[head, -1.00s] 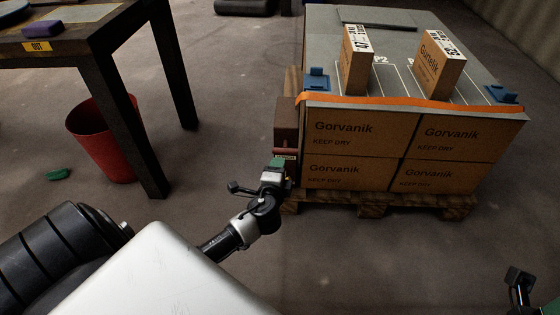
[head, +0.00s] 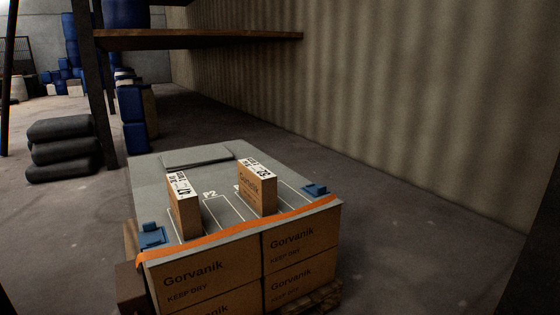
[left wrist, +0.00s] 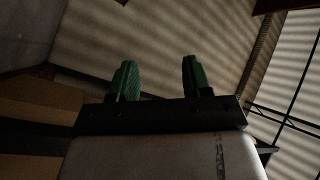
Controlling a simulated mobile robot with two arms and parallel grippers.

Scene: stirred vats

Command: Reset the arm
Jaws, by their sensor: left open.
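My left gripper (left wrist: 158,80) shows in the left wrist view with its two green fingertips apart. It is open, and nothing is between the fingers. Behind it are a ribbed wall and a dark beam. In the head view neither of my arms is visible, so the left gripper's place relative to the pallet stack cannot be told there. My right gripper is in neither current view.
A stack of Gorvanik cartons (head: 195,280) on a pallet has a grey top with an orange strap (head: 235,232). Two small cartons (head: 184,210) (head: 257,190) stand upright on it, between blue clips (head: 152,237) (head: 314,190). Grey sacks (head: 62,150) lie left. Floor at right is clear.

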